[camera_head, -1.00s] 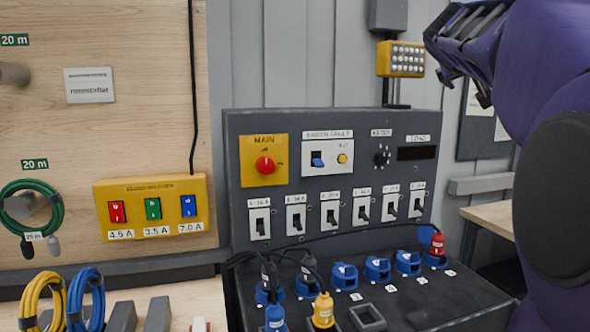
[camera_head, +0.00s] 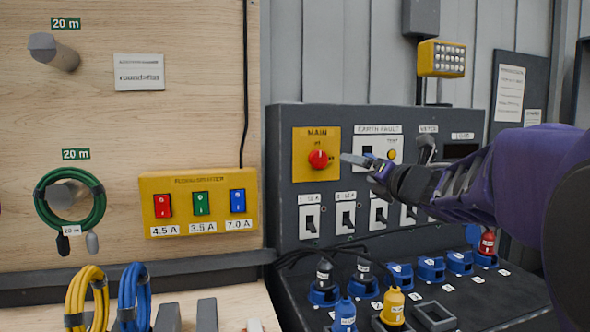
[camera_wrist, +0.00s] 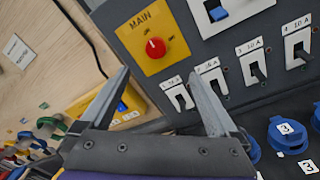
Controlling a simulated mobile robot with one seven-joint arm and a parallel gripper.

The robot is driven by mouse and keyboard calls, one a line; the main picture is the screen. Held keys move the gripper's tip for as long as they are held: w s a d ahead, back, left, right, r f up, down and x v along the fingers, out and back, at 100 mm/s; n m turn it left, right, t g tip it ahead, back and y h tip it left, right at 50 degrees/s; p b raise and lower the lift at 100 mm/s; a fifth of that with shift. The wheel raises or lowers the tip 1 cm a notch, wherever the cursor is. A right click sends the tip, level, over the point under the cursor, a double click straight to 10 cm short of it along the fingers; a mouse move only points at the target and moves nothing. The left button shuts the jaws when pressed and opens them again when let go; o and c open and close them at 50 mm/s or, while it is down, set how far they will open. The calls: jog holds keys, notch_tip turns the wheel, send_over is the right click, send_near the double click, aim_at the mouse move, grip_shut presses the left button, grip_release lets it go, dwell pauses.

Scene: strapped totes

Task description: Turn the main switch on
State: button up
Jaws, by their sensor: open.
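The main switch is a red round knob (camera_head: 318,159) on a yellow plate (camera_head: 303,172) marked MAIN, at the panel's upper left. The knob also shows in the wrist view (camera_wrist: 155,48); its pale mark seems to point toward the upper of two small labels. My gripper (camera_head: 358,163) is just right of the knob in the head view, in front of the panel. In the wrist view my gripper (camera_wrist: 158,76) has its two fingers spread wide with nothing between them. The knob appears beyond and slightly above the gap, and no contact shows.
The earth fault plate (camera_head: 366,142) is right of the main switch, partly hidden by my gripper. A row of breakers (camera_head: 310,217) sits below. Blue sockets (camera_head: 401,272) and plugs with cables stand on the lower desk. A yellow switch box (camera_head: 200,225) hangs on the left board.

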send_near(321, 160)
jog(key=shift+n+y, duration=0.3)
jog(key=shift+n, duration=0.1)
jog(key=p+x, duration=0.1)
jog(key=x, duration=0.8)
jog(key=shift+d+f, duration=0.1)
jog(key=c, duration=1.4)
